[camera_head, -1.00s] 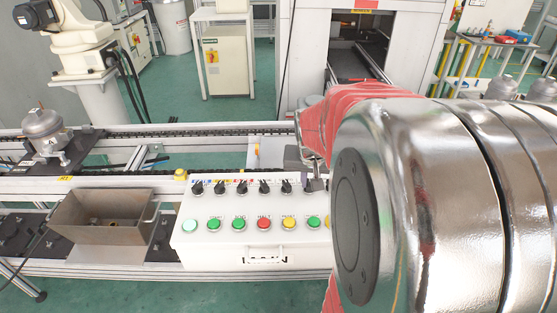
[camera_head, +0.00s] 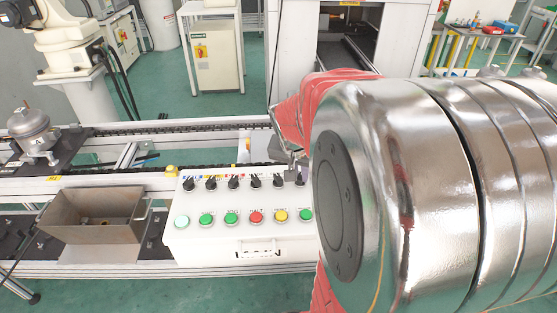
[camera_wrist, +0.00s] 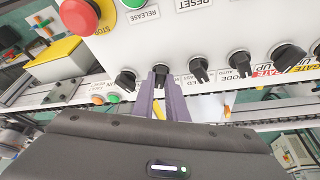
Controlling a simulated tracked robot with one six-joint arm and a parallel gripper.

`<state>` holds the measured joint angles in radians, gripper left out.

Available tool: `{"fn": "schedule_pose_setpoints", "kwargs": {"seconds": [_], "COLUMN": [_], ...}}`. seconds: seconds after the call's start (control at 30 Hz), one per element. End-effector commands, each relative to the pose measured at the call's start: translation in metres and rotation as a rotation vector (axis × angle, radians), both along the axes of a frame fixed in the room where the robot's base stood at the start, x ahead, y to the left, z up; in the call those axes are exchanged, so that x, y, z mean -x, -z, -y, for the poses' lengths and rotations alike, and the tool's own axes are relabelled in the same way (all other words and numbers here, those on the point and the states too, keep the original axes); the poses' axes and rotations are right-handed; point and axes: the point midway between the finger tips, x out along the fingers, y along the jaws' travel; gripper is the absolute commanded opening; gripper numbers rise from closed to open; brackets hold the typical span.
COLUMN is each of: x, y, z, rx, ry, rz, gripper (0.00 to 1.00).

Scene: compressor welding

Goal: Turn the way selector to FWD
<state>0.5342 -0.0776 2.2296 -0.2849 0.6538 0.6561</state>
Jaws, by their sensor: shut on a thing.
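A white control box (camera_head: 250,225) carries a row of black selector knobs along its top and colored buttons below. My gripper (camera_wrist: 165,92) shows in the wrist view as two narrow purple-grey fingers. They are closed around a black selector knob (camera_wrist: 160,70), whose label is mostly covered by the fingers, so I cannot read its name or setting. In the head view the gripper (camera_head: 291,163) is at the right end of the visible knobs. My arm hides the right part of the box there.
A red mushroom button (camera_wrist: 80,14) on a yellow base stands near the knobs in the wrist view. Other knobs (camera_wrist: 199,70) stand close beside the held one. A metal bin (camera_head: 92,215) is left of the box, and a conveyor rail (camera_head: 190,127) runs behind it.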

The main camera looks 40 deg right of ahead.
Motion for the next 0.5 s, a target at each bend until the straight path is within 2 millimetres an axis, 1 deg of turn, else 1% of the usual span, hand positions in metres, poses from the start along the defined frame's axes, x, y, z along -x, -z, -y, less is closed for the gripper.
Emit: {"fn": "schedule_pose_setpoints", "kwargs": {"seconds": [0.07,0.1,0.33,0.5], "x": [-0.0020,-0.0020,-0.0011,-0.0006], "y": [0.0008,0.0008,0.0005,0.0003], "z": [-0.0035,-0.0035,-0.0019,-0.0010], "rx": [-0.006,-0.006,-0.004,-0.003], "ry": [-0.003,-0.003,-0.002,0.000], "rz": [0.004,0.004,0.002,0.002], "gripper": [0.00,0.15,0.31,0.31]}}
